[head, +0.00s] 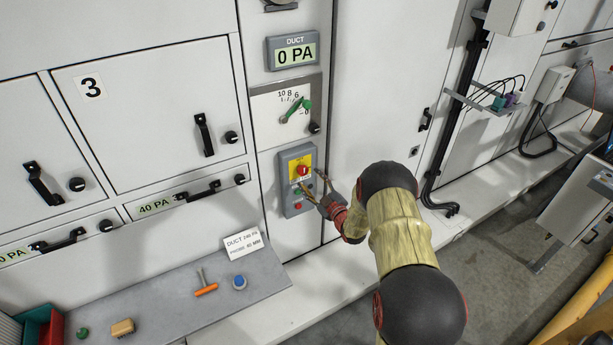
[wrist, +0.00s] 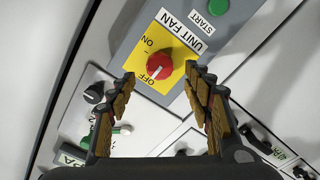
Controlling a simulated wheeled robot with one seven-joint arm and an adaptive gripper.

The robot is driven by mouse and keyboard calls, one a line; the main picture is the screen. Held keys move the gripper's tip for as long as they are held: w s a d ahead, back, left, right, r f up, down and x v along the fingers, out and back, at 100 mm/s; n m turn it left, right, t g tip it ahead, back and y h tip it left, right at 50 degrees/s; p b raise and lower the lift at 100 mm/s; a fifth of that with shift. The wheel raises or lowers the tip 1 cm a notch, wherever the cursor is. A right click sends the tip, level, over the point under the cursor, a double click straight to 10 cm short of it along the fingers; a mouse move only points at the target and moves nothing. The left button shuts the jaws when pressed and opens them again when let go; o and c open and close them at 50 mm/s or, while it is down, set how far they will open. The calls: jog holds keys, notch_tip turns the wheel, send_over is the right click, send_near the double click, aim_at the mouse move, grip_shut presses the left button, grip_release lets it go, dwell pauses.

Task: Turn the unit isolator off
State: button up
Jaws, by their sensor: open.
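The unit isolator is a red rotary knob (head: 302,170) on a yellow plate, set in a grey control box (head: 291,204) on the white cabinet front. The wrist view shows the red knob (wrist: 158,66) close up, with ON and OFF on the plate and the label UNIT FAN beside it. A pale mark on the knob lies towards the OFF lettering, but I cannot tell its setting for sure. My gripper (head: 310,181) is open in front of the box. In the wrist view its fingertips (wrist: 161,75) stand either side of the knob; contact is not clear.
A green START button (wrist: 218,7) is on the same box. Above are a dial with a green pointer (head: 300,107) and a DUCT display (head: 293,53) reading 0 PA. A grey shelf (head: 165,312) below holds an orange-handled tool (head: 206,290) and a blue-topped item (head: 239,283).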

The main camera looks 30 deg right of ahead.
jog(key=s, duration=0.6)
jog(key=shift+s, duration=0.3)
jog(key=shift+d, duration=0.1)
